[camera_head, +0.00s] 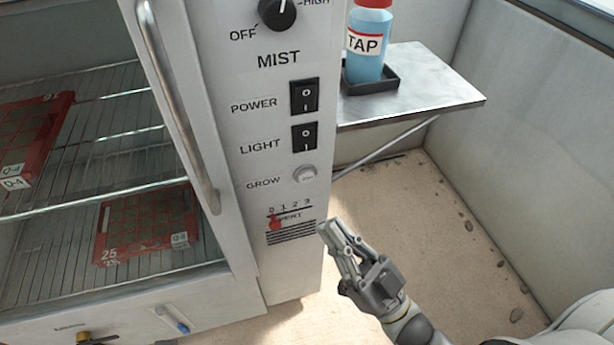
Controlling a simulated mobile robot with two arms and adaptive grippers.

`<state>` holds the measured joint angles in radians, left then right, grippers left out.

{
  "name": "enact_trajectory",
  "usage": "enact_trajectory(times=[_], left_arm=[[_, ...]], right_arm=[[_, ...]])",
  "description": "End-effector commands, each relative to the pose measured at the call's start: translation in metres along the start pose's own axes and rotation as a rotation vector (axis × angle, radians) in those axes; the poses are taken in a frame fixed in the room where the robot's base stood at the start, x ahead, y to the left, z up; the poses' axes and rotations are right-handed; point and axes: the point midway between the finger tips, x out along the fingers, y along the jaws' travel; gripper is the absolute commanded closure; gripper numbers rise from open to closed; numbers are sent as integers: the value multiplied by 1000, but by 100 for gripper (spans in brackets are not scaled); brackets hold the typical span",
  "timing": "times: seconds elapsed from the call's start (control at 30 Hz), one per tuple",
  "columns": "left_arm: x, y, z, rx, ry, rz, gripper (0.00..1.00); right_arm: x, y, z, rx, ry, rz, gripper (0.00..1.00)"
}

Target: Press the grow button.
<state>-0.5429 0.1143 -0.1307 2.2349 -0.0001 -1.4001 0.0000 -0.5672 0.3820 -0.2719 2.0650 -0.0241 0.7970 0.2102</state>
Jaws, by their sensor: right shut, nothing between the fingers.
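The grow button (306,174) is a small round pale button on the front panel of the grey cabinet (262,215). The label GROW stands to its left. My right gripper (327,228) is shut and empty. Its fingers point up and left, and in the picture the tips lie below and a little right of the button, apart from it. Whether the tips touch the panel edge I cannot tell. My left gripper is not in view.
Black POWER (304,96) and LIGHT (304,138) switches and a MIST knob (277,12) sit above the button. A red vent slider (275,222) is below. A metal shelf (435,85) holds a blue TAP bottle (367,62). Red trays (105,235) lie on wire racks at left.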

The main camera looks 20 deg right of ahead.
Motion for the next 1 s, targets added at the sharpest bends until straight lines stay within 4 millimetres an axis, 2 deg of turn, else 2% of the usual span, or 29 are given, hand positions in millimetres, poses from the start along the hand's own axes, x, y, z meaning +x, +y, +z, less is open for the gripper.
enact_trajectory(times=[0.4,0.7,1.0], left_arm=[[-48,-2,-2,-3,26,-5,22],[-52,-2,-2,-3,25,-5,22],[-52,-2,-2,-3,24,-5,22]], right_arm=[[39,29,30,-1,2,0,100],[55,41,41,0,-1,1,100],[57,42,42,1,-1,1,100]])
